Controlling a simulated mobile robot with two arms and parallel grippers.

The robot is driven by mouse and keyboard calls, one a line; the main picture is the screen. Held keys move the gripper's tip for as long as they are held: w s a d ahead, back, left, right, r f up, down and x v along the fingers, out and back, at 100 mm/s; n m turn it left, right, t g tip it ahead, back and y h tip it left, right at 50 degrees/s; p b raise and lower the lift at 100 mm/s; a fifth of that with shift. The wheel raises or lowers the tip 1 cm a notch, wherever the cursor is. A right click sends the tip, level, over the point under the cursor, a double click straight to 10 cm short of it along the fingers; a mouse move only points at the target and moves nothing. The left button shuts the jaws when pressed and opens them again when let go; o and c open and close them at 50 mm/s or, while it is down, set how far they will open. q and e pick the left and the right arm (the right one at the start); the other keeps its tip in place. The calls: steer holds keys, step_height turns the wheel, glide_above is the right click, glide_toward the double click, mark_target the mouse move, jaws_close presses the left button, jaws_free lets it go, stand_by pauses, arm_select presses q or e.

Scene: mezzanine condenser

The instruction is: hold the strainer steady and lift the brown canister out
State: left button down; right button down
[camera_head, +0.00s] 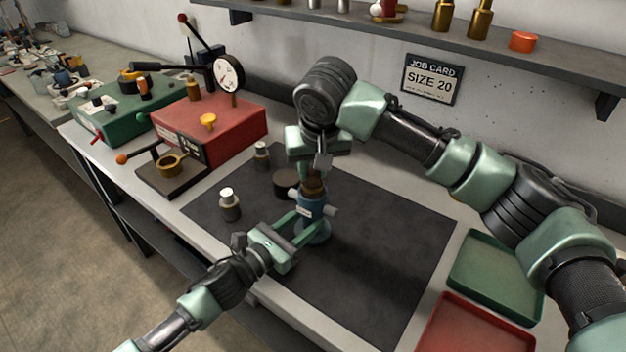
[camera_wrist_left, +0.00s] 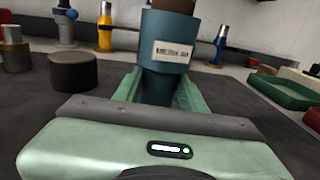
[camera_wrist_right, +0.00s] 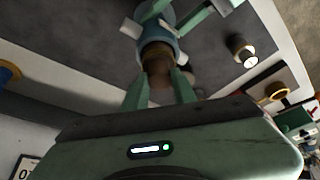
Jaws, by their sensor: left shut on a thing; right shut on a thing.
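The blue strainer (camera_head: 312,208) stands upright on the dark mat, with a round foot and side stubs. My left gripper (camera_head: 300,224) is shut around its lower body; the left wrist view shows the fingers on both sides of the blue strainer (camera_wrist_left: 168,55), below its label. The brown canister (camera_head: 315,186) sticks up from the strainer's top. My right gripper (camera_head: 318,176) comes from above and is shut on the canister. In the right wrist view the canister (camera_wrist_right: 157,62) is between the fingertips, its far end at the strainer's mouth. How much of it is inside is hidden.
A dark round cap (camera_head: 286,183) lies left of the strainer, with small bottles (camera_head: 229,204) nearby. A red box with a gauge (camera_head: 212,128) stands at the back left. Green (camera_head: 496,272) and red (camera_head: 470,328) trays lie at the right. The mat's right part is clear.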

arm_select(q)
steer(key=shift+r, duration=0.2)
arm_select(e)
step_height(320, 180, up, 8)
steer(key=shift+f, duration=0.15)
arm_select(q)
steer(key=c, duration=0.7)
jaws_free()
steer(key=shift+c, duration=0.2)
arm_select(e)
steer(key=shift+s, duration=0.1)
arm_select(q)
steer(key=shift+s+f, duration=0.1)
